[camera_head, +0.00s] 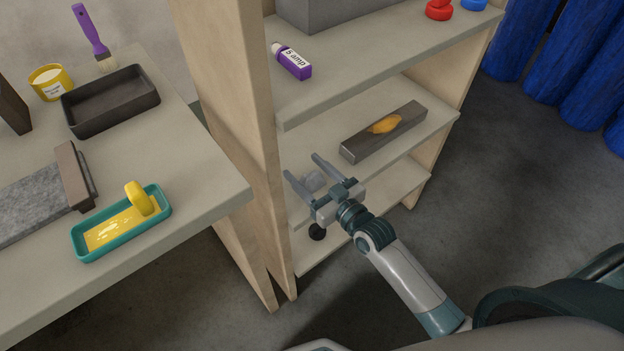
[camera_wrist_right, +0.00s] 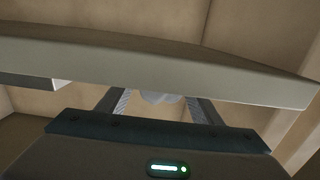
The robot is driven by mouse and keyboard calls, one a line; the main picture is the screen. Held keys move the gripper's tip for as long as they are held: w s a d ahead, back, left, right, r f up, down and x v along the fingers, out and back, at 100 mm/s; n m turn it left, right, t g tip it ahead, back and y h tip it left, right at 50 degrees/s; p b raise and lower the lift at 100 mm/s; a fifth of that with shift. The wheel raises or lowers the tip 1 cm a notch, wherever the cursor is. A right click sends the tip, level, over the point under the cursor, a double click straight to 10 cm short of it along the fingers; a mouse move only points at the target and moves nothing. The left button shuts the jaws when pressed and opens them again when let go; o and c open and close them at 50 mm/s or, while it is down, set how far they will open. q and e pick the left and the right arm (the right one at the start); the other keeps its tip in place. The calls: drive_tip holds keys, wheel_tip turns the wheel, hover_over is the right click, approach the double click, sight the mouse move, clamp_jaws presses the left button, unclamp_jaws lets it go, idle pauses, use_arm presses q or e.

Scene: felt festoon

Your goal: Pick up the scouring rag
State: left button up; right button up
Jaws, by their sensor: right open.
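A small pale grey crumpled lump (camera_head: 314,182), which looks like the scouring rag, sits at the left end of the middle shelf. My right gripper (camera_head: 304,170) is open, with its two fingers on either side of the lump. In the right wrist view the lump (camera_wrist_right: 160,98) shows between the fingers, partly hidden by a shelf board. I cannot tell whether the fingers touch it. My left gripper is not in view.
The middle shelf (camera_head: 425,135) also holds a dark tray (camera_head: 362,145) with an orange-yellow piece. A shelf board (camera_wrist_right: 200,75) crosses close above my right fingers in the wrist view. The wooden side panel (camera_head: 235,110) stands left of the gripper. A purple bottle (camera_head: 292,62) lies on the upper shelf.

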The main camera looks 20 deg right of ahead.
drive_tip(key=shift+x, duration=0.85)
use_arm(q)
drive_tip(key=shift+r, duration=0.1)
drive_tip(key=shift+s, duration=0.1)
use_arm(e)
drive_tip(key=c, duration=1.2)
